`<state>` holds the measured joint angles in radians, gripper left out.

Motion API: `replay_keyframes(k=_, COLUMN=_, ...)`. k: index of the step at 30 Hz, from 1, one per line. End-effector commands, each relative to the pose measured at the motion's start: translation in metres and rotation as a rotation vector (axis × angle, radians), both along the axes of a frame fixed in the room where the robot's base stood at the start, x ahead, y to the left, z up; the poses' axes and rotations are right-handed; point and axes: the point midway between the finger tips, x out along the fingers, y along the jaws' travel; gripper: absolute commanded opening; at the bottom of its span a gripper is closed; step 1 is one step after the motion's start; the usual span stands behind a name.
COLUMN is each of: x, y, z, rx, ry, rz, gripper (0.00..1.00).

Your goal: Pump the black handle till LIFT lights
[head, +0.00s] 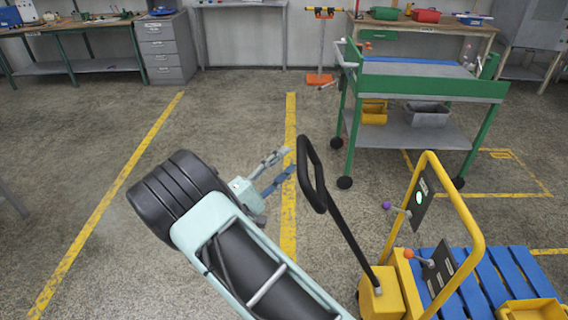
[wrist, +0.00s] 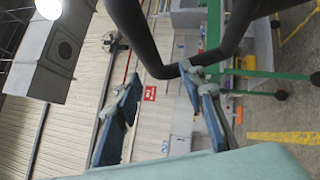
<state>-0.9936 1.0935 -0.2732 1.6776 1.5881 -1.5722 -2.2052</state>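The black handle (head: 320,182) is a closed loop on a long black bar, leaning up and left from a yellow pump block (head: 382,298). My gripper (head: 286,162) is open and empty, just left of the loop. In the wrist view the black handle (wrist: 146,50) crosses the top, its lower bend between the two spread fingertips. I see no clear contact, and the depth gap is hard to judge. A dark panel (head: 414,212) on the yellow frame shows a lit green-white lamp (head: 419,197). Its label is too small to read.
A lever with a purple knob (head: 387,205) and one with an orange knob (head: 409,254) stand by the yellow frame (head: 470,225). Blue slats (head: 505,275) lie behind it. A green trolley (head: 430,88) stands beyond the handle. The floor left of the handle is open.

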Motion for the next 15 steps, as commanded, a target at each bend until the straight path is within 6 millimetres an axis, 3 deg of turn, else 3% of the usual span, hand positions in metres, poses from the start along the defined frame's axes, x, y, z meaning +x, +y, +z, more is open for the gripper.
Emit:
replay_keyframes(k=8, x=-0.003, y=0.004, z=-0.001, rx=0.001, ry=0.000, rz=0.001, gripper=0.37)
replay_keyframes(k=15, x=-0.034, y=0.031, z=-0.011, rx=0.001, ry=0.001, rz=0.004, gripper=0.37)
